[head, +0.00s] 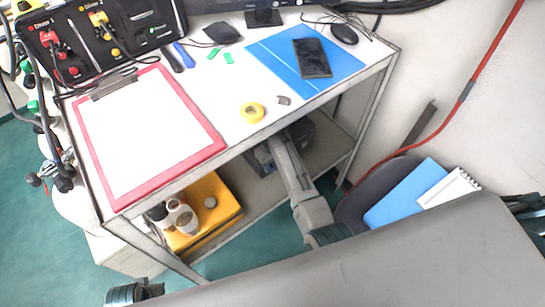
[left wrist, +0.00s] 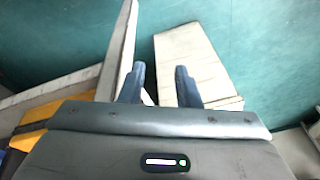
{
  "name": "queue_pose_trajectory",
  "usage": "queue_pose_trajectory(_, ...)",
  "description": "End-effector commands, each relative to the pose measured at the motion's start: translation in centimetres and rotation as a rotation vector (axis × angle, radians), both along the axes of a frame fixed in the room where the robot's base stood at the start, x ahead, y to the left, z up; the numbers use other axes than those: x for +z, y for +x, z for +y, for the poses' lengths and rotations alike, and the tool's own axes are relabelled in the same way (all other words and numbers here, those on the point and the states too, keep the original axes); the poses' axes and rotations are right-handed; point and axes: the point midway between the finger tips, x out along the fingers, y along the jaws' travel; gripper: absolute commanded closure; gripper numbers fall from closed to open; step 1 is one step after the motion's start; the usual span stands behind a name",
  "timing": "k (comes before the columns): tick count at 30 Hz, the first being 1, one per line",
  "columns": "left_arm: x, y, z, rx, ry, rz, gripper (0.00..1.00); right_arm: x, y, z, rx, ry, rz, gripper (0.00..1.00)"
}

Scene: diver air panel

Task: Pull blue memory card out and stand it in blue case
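I cannot make out a blue memory card or a blue case for certain. A slim blue object (head: 185,55) lies at the back of the table beside a dark one (head: 173,60); it is too small to identify. A small grey-brown piece (head: 283,100) lies near the front edge, right of a yellow tape roll (head: 252,112). My right gripper (head: 278,152) is low at the table's front edge, partly hidden; its fingers are not clear. My left gripper (left wrist: 160,85) has its fingers apart with nothing between them, above the floor and a pale box (left wrist: 193,62).
The table (head: 235,135) holds a red clipboard (head: 213,137), a blue folder (head: 345,72) with a phone (head: 312,58), a mouse (head: 344,33), green pieces (head: 228,58) and a diver panel (head: 140,42). Below are a yellow case (head: 225,190) and a dark bin (head: 352,207).

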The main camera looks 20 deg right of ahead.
Motion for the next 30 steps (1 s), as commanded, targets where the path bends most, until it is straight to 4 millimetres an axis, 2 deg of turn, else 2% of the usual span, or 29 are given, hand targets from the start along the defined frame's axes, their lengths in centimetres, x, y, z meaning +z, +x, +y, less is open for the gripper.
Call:
queue_pose_trajectory(1,0.3,0.1,0.0,-0.001,0.000,-0.003,0.70,-0.7,0.0,0.0,0.000,0.000,0.001,0.65)
queue_pose_trajectory(6,1.0,0.2,-0.1,-0.002,0.001,-0.010,0.70,-1.9,0.0,0.0,0.000,0.000,0.000,0.65)
queue_pose_trajectory(14,1.2,0.2,-0.1,-0.002,0.001,-0.010,0.70,-2.0,0.0,0.0,0.000,0.000,0.000,0.65)
queue_pose_trajectory(15,1.2,0.2,-0.1,-0.002,0.001,-0.010,0.70,-2.0,0.0,0.0,0.000,0.000,0.000,0.67)
queue_pose_trajectory(20,1.2,0.2,-0.1,-0.002,0.001,-0.010,0.70,-2.0,0.0,0.0,0.000,0.000,0.000,0.99)
queue_pose_trajectory(30,1.0,-0.1,-0.1,-0.001,0.001,-0.003,0.70,-2.0,0.0,0.0,0.000,0.000,-0.001,1.00)
